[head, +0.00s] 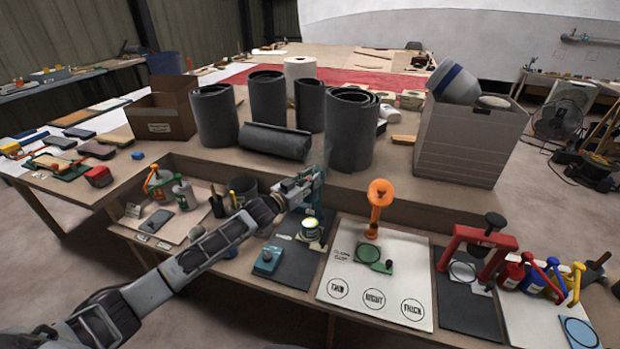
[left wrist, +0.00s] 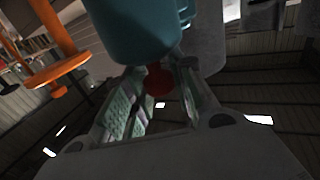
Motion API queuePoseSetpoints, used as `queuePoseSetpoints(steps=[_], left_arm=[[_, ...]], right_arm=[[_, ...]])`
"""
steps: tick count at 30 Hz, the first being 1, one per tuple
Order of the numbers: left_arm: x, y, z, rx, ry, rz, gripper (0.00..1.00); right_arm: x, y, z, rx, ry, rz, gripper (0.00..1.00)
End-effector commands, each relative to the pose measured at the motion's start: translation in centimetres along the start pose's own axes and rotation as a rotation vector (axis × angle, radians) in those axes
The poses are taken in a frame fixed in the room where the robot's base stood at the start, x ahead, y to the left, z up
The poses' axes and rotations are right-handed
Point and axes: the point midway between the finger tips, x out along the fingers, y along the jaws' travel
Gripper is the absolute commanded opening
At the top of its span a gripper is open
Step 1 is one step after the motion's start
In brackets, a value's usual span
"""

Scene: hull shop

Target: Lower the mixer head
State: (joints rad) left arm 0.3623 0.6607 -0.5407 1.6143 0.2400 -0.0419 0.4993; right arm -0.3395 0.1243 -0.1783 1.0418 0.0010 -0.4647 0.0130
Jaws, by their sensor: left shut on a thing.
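The teal mixer (head: 318,222) stands on a dark mat at the middle of the bench's front shelf, partly hidden by my left gripper. A small pot (head: 310,229) with a pale top stands at its front. My left gripper (head: 306,184) is at the top of the mixer. In the left wrist view, the teal mixer head (left wrist: 145,30) fills the upper middle. A dark red knob (left wrist: 158,80) sticks out from it between my fingers, and the left gripper (left wrist: 160,92) is shut on this knob. The head's exact tilt is hard to tell. My right gripper is not in view.
A blue box (head: 268,260) sits in front of the mixer on the mat. An orange stand (head: 380,200) rises from a white board to the right. Dark rolls (head: 350,130) stand behind on the raised bench. Bottles and a brush stand to the left.

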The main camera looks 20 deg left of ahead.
Motion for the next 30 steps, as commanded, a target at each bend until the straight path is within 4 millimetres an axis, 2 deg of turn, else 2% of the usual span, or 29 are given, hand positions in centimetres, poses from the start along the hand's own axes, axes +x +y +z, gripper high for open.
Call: queuePoseSetpoints(steps=[1, 5, 9, 22, 30], left_arm=[[0.0, 0.1, 1.5, -0.003, -0.007, -0.001, 0.0], [-0.1, 0.1, 3.4, -0.003, -0.008, -0.001, 0.0], [-0.1, 0.1, 5.0, -0.002, -0.008, -0.001, 0.0], [-0.1, 0.1, 8.8, -0.002, -0.008, -0.001, 0.0], [-0.1, 0.1, 9.8, -0.001, -0.008, -0.001, 0.0]], right_arm=[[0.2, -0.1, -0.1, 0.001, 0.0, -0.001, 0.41], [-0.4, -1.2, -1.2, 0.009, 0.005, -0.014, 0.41], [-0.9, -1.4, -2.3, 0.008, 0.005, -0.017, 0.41], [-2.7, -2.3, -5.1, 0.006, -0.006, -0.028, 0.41], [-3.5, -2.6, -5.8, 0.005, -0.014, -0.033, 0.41]])
